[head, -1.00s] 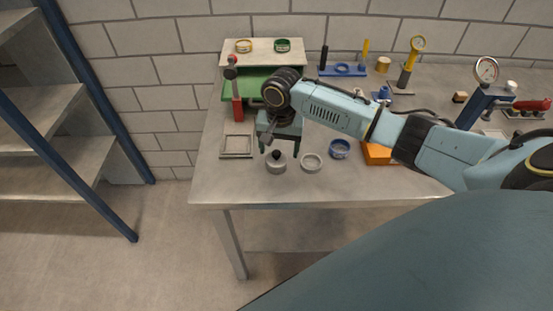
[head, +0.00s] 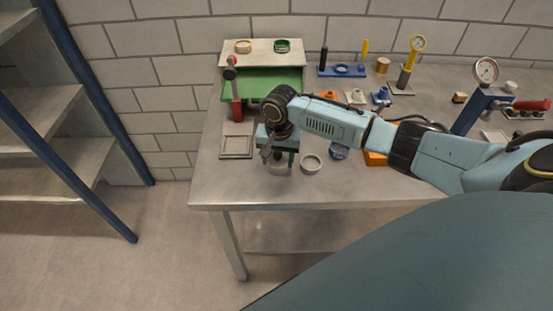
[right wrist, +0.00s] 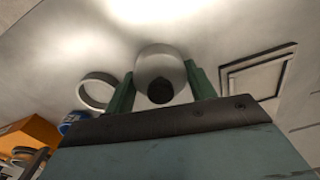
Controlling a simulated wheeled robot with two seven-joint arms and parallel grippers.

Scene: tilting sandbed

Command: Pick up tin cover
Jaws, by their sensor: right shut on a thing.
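The tin cover (right wrist: 160,66) is a round, pale grey metal piece with a black knob on top. In the right wrist view it sits between the two green fingers of my right gripper (right wrist: 161,90), which is shut on it. In the head view my right gripper (head: 279,160) points down over the cover at the front left of the workbench. Most of the cover (head: 280,169) is hidden there by the gripper. I cannot tell whether it is raised. My left gripper is not in view.
A pale metal ring (head: 311,163) lies just right of the gripper on the workbench (head: 215,187). A blue ring (head: 338,150) and an orange bin (head: 375,158) are farther right. A square frame (head: 236,146) lies to the left. The front strip of bench is clear.

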